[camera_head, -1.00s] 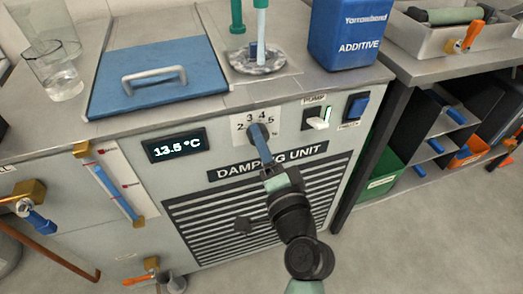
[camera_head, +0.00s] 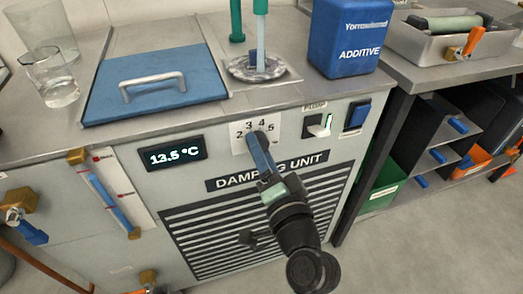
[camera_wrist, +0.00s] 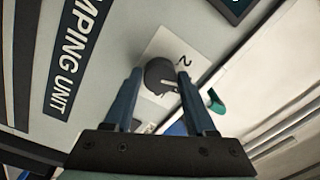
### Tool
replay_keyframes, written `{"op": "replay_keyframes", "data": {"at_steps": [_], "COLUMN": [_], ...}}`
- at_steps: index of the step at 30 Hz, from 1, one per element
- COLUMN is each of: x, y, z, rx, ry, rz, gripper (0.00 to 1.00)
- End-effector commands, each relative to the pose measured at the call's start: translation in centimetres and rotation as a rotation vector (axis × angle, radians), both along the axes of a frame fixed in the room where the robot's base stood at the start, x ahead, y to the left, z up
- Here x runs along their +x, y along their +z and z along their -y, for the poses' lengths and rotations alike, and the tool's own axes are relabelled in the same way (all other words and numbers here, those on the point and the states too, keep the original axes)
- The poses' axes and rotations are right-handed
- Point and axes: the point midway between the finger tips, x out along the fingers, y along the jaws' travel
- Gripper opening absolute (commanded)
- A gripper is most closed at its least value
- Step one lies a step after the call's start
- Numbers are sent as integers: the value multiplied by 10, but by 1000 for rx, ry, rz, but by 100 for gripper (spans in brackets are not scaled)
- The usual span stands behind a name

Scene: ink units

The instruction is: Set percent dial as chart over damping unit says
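The percent dial is a dark round knob (camera_wrist: 160,76) in the wrist view, on a white scale plate (camera_head: 240,146) above the "DAMPING UNIT" label (camera_head: 266,170). Numerals 2 to 5 show on the plate in the head view; a 2 shows beside the knob in the wrist view. My gripper (camera_head: 260,142) is at the dial, its blue fingers (camera_wrist: 160,80) spread on either side of the knob. I cannot tell whether they touch it. My fingers hide most of the knob in the head view, and its setting is unclear. No chart is visible.
A display (camera_head: 172,153) reading 13.5 °C is left of the scale plate. A blue lid (camera_head: 140,95), a glass beaker (camera_head: 50,82) and a blue additive container (camera_head: 347,40) stand on top.

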Motion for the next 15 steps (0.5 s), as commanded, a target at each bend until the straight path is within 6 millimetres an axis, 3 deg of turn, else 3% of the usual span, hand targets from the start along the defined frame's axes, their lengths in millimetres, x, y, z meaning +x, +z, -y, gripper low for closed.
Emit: {"op": "replay_keyframes", "data": {"at_steps": [1,3,4,15], "x": [0,0,0,-6], "y": [0,0,0,-1], "z": [0,0,0,2], "rx": [1,1,1,2], "ry": [0,0,0,-2], "rz": [0,0,0,-1], "gripper": [67,80,81,81]}}
